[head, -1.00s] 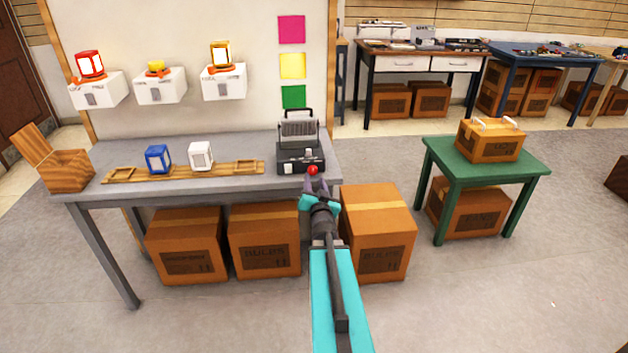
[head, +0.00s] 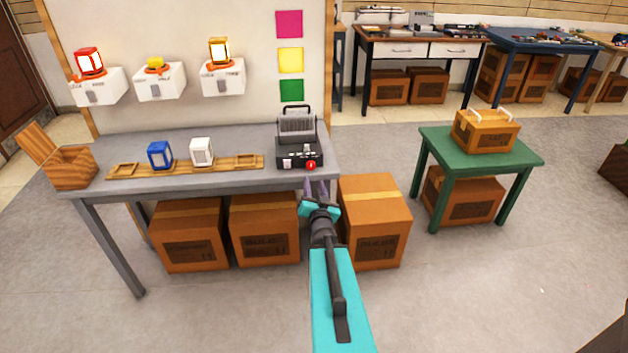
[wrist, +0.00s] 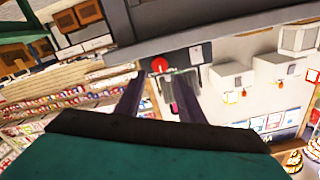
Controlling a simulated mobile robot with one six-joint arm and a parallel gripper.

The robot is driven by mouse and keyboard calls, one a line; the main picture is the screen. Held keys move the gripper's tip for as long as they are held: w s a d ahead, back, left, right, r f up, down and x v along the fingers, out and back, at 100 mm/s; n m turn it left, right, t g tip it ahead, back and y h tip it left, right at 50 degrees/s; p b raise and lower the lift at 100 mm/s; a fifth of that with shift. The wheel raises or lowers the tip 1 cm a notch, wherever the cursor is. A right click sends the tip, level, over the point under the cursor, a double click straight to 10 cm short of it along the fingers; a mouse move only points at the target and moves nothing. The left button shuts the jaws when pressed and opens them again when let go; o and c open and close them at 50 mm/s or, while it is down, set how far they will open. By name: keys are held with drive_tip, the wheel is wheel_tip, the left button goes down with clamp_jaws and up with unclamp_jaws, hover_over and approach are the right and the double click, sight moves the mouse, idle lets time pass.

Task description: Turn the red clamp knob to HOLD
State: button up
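The red clamp knob (head: 311,165) is a small red ball-like shape on the front right of a black and grey machine (head: 298,150) with a ribbed top and a carrying handle. The machine stands at the right end of the grey table. My gripper (head: 316,186) is just below and in front of the knob, with a small gap between them. In the wrist view, the red knob (wrist: 159,65) shows beyond and between my two spread fingers (wrist: 162,77), which hold nothing. Any HOLD marking and the knob's turn position are too small to read.
On the grey table (head: 225,183) are a wooden box (head: 70,168), a blue lantern (head: 159,155) and a white lantern (head: 201,152) on a wooden rail. Cardboard boxes (head: 375,225) stand below.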

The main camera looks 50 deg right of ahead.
drive_tip(key=shift+p+v, duration=2.2)
drive_tip(key=shift+p, duration=1.3)
drive_tip(key=w+a+f+n+g+y, duration=0.3)
drive_tip(key=a+f+y, duration=0.2)
drive_tip(key=a+f, duration=0.7)
drive_tip(key=s+a+f+n+g+y, duration=0.2)
drive_tip(key=a+f+g, duration=0.1)
drive_tip(key=a+f, duration=0.4)
drive_tip(key=s+a+f+n+g+y, duration=0.1)
drive_tip(key=s+a+f+g+y, duration=0.1)
drive_tip(key=a+f, duration=0.45)
drive_tip(key=s+a+f+n+g+y, duration=0.2)
drive_tip(key=s+a+f+n+g, duration=0.3)
drive_tip(key=s+a, duration=0.75)
drive_tip(key=s+a+n+g, duration=0.1)
drive_tip(key=s+a+g, duration=0.5)
drive_tip(key=s, duration=0.5)
drive_tip(key=a, duration=0.2)
drive_tip(key=shift+a+r+n+g+y, duration=0.3)
drive_tip(key=shift+a+r+n, duration=0.05)
drive_tip(key=shift+n, duration=0.05)
